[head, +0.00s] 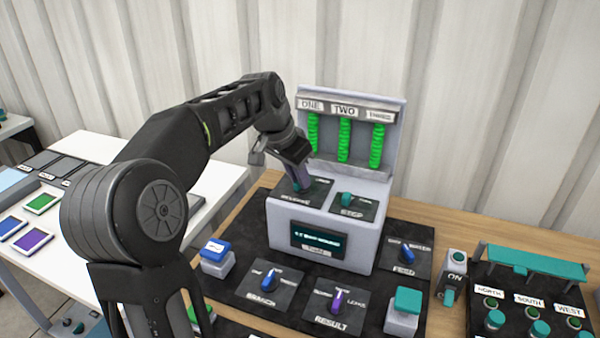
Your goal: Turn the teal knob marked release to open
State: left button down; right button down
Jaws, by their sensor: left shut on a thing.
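A grey console (284,225) stands on a dark mat, with two knob plates on its sloped top. My left gripper (299,180) reaches down from the upper left and is shut on the knob of the left plate (287,193). The gripper mostly hides that knob, and I cannot read its label or tell its pointing direction. A teal knob (346,198) on the plate beside it reads STOP and is free. My right gripper is out of view.
Behind the plates, an upright panel (390,105) holds several green columns. Below are the BRANCH knob (269,281), the RESULT knob (336,300), the FEED knob (406,254), a blue button (215,250) and a teal button (407,300). A teal rail (535,262) stands at right.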

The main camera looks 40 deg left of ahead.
pick_arm(q)
jog(key=shift+a+m+h+p, duration=0.15)
jog(key=shift+m+h+p, duration=0.25)
jog(key=shift+m, duration=0.7)
jog(key=c, duration=1.4)
grip_release()
jog(key=shift+c, duration=0.2)
jog(key=v, duration=0.7)
jog(key=shift+r, duration=0.4)
jog(key=shift+s+a, duration=0.1)
